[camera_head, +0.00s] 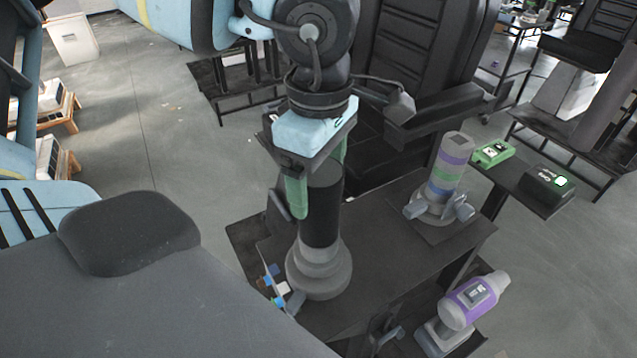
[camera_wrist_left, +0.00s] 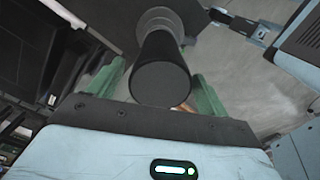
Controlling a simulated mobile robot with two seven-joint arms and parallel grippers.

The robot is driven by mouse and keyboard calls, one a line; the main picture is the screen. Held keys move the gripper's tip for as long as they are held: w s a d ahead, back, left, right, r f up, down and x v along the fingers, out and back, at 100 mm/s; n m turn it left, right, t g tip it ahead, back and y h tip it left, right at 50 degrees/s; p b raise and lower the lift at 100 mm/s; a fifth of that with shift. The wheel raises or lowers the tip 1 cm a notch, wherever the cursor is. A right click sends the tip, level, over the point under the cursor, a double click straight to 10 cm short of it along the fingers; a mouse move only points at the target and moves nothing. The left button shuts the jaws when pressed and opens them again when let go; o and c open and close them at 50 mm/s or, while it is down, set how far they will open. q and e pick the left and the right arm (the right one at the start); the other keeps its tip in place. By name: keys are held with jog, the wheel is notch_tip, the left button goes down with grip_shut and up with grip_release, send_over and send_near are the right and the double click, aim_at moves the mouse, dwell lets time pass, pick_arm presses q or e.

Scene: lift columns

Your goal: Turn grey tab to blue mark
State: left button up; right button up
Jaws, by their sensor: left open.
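A black column (camera_head: 321,212) stands upright on a stepped grey round base (camera_head: 319,268) on the dark table. In the left wrist view the black column (camera_wrist_left: 160,72) points its round end toward the camera. My left gripper (camera_head: 319,190) is open above the base. Its green fingers are on either side of the column's upper part, and the wrist view shows gaps beside it. Small blue marks (camera_head: 269,282) and a pale grey-white tab (camera_head: 283,289) lie left of the base; I cannot tell whether this is the grey tab. My right gripper is not in view.
A banded grey, purple and green column (camera_head: 449,168) with grey clamps stands at the table's back right. A purple-and-grey device (camera_head: 474,299) is at the lower right. The dark table (camera_head: 390,262) is clear between columns.

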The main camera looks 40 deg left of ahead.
pick_arm(q)
jog(key=shift+f, duration=1.15)
jog(key=c, duration=1.4)
